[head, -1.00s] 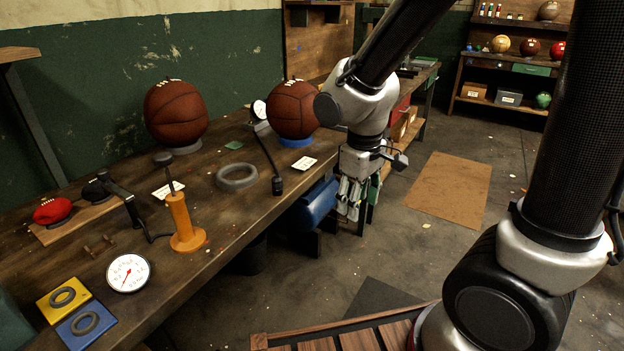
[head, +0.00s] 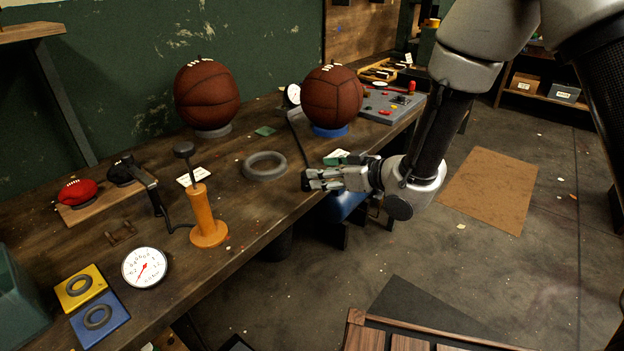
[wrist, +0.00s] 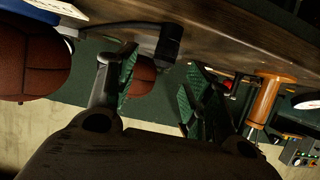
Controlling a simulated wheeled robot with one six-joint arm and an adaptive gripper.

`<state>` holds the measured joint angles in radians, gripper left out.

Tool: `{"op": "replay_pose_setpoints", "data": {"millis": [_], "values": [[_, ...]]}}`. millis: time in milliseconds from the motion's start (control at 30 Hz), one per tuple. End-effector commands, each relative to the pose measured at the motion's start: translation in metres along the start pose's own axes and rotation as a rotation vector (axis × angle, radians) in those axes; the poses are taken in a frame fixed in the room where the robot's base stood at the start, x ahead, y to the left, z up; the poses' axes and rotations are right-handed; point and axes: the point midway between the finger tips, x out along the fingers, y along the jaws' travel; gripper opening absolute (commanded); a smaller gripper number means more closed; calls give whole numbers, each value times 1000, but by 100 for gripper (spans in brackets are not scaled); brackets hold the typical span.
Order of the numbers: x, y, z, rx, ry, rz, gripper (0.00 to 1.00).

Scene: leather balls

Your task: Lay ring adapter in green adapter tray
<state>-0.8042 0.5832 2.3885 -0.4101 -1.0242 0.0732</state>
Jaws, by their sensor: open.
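Small dark rings lie on a yellow square tray (head: 69,301) and a blue square tray (head: 110,322) at the bench's near left; I cannot tell which is the ring adapter. The ring on yellow (head: 79,286) and the ring on blue (head: 97,317) lie flat. A larger grey ring (head: 265,156) lies mid-bench. My gripper (head: 306,180) is open and empty over the bench's front edge, right of the grey ring. Its green-padded fingers are apart in the wrist view (wrist: 158,88).
An orange pump (head: 205,217) and a round white gauge (head: 145,267) stand between my gripper and the trays. Two brown balls (head: 206,95) (head: 331,97) sit on rings at the back. A teal container (head: 18,315) is at the left edge.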

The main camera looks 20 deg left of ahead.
Motion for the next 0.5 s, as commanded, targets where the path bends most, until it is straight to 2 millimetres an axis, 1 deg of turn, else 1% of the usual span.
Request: {"op": "replay_pose_setpoints", "data": {"millis": [333,400,500], "values": [[50,-4,8,0,-2,1,51],[58,-4,8,0,-3,1,51],[64,-4,7,0,-2,1,51]]}}
